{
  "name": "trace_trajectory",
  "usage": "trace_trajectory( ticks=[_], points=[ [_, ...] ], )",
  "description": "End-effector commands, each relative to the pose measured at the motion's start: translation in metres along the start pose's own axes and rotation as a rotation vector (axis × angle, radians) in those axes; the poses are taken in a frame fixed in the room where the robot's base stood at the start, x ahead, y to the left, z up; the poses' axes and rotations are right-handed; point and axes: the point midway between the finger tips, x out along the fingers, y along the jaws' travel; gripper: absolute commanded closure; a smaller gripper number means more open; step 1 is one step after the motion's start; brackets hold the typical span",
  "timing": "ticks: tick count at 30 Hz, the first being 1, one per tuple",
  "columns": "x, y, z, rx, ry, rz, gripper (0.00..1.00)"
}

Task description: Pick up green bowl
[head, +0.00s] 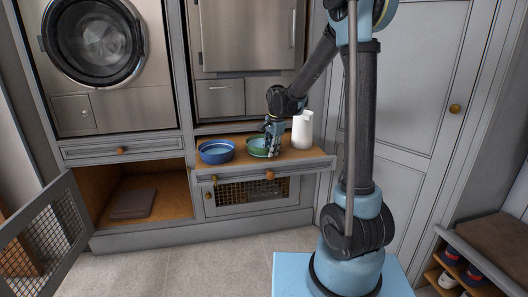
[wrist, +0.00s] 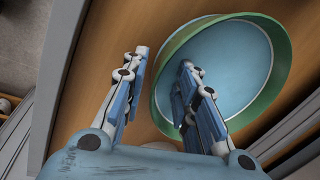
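The green bowl (head: 255,150) stands upright on a wooden pull-out shelf, with a green outside and a pale blue inside. In the wrist view, the green bowl (wrist: 268,92) fills the upper right. My gripper (wrist: 164,62) is open, with its fingers apart. One finger is over or inside the bowl and the other is outside it, so the near-left rim lies between them. I cannot tell whether either finger touches the rim. In the head view, my gripper (head: 270,140) points down at the bowl's right side and hides part of it.
A blue bowl (head: 216,151) stands left of the green one. A white bottle (head: 302,131) stands close on the right of my gripper. A mesh door (head: 45,238) hangs open at the lower left. The floor (head: 215,265) in front is clear.

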Motion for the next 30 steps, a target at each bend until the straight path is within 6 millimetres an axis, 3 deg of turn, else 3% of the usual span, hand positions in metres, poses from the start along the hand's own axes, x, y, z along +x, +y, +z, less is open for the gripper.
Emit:
trace_trajectory(
  ticks=[11,15,30],
  points=[
    [0.0089,0.0003,0.0002,0.000,0.000,0.000,0.73],
    [0.0088,0.0003,0.0002,0.000,0.000,0.000,1.00],
    [0.0033,-0.0008,0.0002,0.000,0.000,0.000,1.00]
  ],
)
